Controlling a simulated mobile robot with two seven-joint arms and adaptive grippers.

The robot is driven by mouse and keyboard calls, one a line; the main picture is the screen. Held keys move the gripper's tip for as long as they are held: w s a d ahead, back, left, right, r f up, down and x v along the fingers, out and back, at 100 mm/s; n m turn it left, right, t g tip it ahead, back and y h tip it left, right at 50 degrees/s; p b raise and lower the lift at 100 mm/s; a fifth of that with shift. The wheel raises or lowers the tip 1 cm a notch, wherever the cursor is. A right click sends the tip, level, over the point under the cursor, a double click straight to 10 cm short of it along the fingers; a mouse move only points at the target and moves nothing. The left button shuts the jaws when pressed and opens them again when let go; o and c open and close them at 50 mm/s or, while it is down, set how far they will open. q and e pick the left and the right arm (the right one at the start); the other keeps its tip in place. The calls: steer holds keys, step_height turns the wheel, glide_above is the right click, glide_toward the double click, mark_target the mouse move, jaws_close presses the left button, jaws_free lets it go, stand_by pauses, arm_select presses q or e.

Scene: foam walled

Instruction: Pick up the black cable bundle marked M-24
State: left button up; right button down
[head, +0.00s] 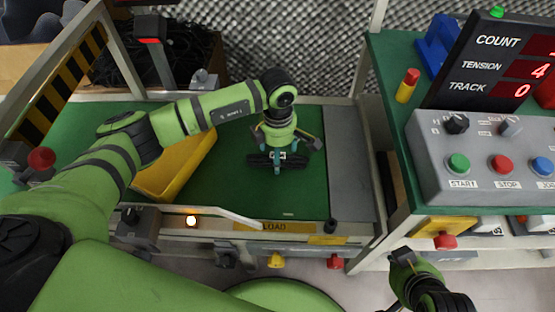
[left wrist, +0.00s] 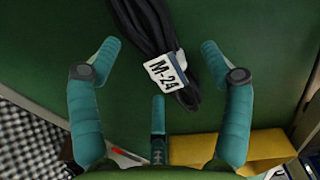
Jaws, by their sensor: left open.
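The black cable bundle (head: 258,161) lies on the green surface of the bench in the head view. In the left wrist view the bundle (left wrist: 148,32) runs from the top edge to the middle, with a white tag reading M-24 (left wrist: 167,72) around it. My left gripper (head: 278,158) is above the bundle, pointing down. In the left wrist view the teal fingers of this gripper (left wrist: 159,62) are spread, with the bundle between them and no clear contact. My right gripper (head: 403,258) is at the lower right of the head view, small and dark, away from the bundle.
A yellow bin (head: 178,170) stands left of the bundle, partly under my left arm. A grey strip (head: 347,160) borders the green surface on the right. A control box (head: 485,160) and a COUNT display (head: 495,62) stand on the right bench. Foam lines the back wall.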

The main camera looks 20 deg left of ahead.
arm_select(q)
steer(key=shift+f, duration=0.3)
steer(key=c, duration=1.4)
steer(key=shift+r, duration=0.1)
